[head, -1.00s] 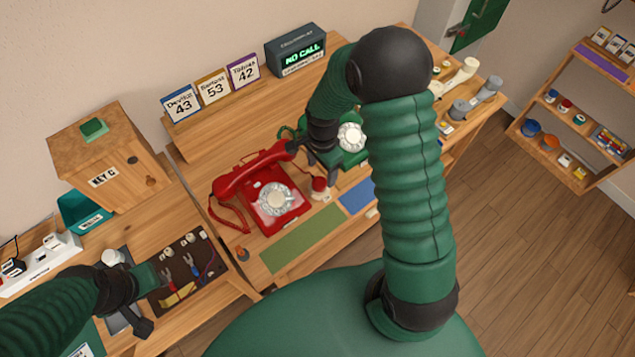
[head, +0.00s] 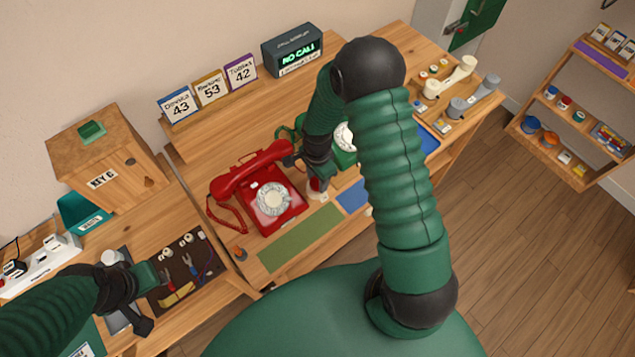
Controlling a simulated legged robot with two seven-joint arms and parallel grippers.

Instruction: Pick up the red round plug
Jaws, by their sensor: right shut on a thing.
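The red round plug (head: 315,185) stands on a small pale base on the desk, just right of the red dial phone (head: 268,193). My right gripper (head: 316,174) reaches down over the plug and is shut on it. The gripper hides the plug's upper part, and I see no clear gap between plug and base. My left gripper (head: 135,285) is at the lower left over the side desk, beside the dark tool tray. Its fingers do not show clearly enough to tell open from shut.
A green dial phone (head: 345,158) sits behind my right arm, partly hidden. Green (head: 300,238) and blue (head: 354,196) mats lie in front. Number cards (head: 210,88) stand behind.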

